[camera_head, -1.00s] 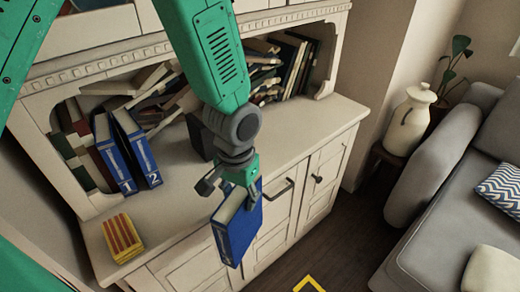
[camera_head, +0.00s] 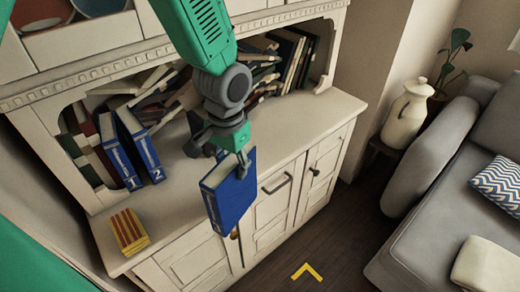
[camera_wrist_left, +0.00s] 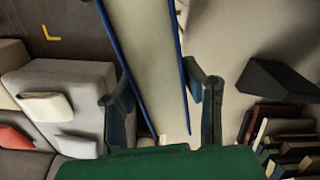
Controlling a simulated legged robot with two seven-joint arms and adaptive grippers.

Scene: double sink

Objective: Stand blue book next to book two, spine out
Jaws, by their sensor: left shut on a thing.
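The blue book (camera_head: 236,198) is in my left gripper (camera_head: 222,152), tilted, in front of the cabinet's front edge and apart from the other books. In the left wrist view the book (camera_wrist_left: 146,55) sits between the two fingers (camera_wrist_left: 160,100), page edges toward the camera. Book two (camera_head: 141,148) stands leaning on the cabinet top at the left, with a white "2" on its blue spine. Blue book one (camera_head: 119,158) stands to its left. My right gripper is out of view.
A yellow and red striped block (camera_head: 127,231) lies near the counter's front left. Jumbled books (camera_head: 165,95) fill the shelf back. A dark block (camera_wrist_left: 275,80) shows in the wrist view. The counter (camera_head: 185,185) right of book two has bare room. A grey sofa (camera_head: 440,215) stands right.

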